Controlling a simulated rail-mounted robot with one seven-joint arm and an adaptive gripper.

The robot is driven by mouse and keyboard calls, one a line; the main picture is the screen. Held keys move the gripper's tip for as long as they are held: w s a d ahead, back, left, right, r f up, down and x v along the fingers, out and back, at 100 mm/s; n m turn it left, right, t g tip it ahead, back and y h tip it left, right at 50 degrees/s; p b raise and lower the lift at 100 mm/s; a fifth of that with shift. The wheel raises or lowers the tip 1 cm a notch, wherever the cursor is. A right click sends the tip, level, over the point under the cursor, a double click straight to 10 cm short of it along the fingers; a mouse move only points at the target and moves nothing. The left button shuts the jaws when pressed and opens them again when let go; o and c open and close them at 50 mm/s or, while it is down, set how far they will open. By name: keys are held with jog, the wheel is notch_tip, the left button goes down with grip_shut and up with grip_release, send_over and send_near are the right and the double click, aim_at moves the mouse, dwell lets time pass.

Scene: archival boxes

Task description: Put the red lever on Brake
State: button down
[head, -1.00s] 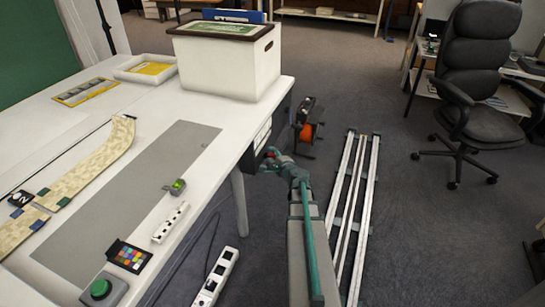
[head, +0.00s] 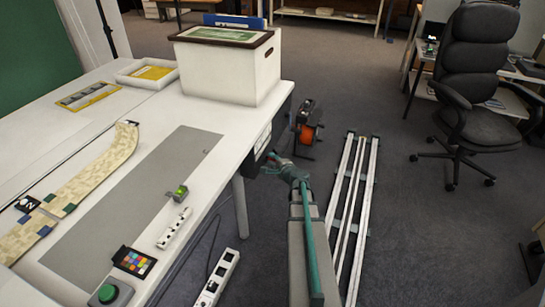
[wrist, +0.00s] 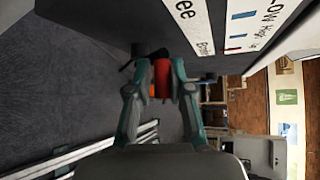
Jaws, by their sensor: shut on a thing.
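The red lever (wrist: 163,78) is between the two fingers of my gripper (wrist: 155,82) in the wrist view. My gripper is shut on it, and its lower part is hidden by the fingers. In the head view my gripper (head: 272,164) is at the table's near right side, below the tabletop; the lever is not clearly visible there. A white label plate (wrist: 215,25) on the dark panel shows partial words, including "ee", "Low" and a word beginning with "Br". I cannot tell which mark the lever lines up with.
The white table (head: 215,115) carries an archival box (head: 228,70) near its right corner. An orange reel (head: 306,133) stands on the floor behind my gripper. Long white rails (head: 352,190) lie to the right. A black chair (head: 475,95) is farther right.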

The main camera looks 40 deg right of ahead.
jog(key=p, duration=0.2)
jog(key=r+p, duration=0.1)
jog(key=p, duration=0.2)
jog(key=shift+w+d+r+m+g, duration=0.25)
jog(key=shift+w+d+m+g, duration=0.05)
jog(key=shift+d+m+g, duration=0.1)
jog(key=shift+w+d+f+m+g+y+p, duration=0.35)
jog(key=shift+d+m+g+y+p, duration=0.6)
jog(key=shift+p, duration=3.1)
jog(key=shift+w+d+f+m+g+y+p, duration=0.15)
jog(key=shift+w+d+m+g+y+p, duration=0.3)
jog(key=shift+m+g+y+p, duration=2.3)
jog(key=shift+w+d+f+n+t+y+p, duration=0.35)
jog(key=shift+d+n+t+p, duration=0.35)
jog(key=shift+p, duration=4.7)
jog(key=c, duration=1.1)
grip_release()
jog(key=shift+f, duration=0.15)
jog(key=shift+c, duration=0.2)
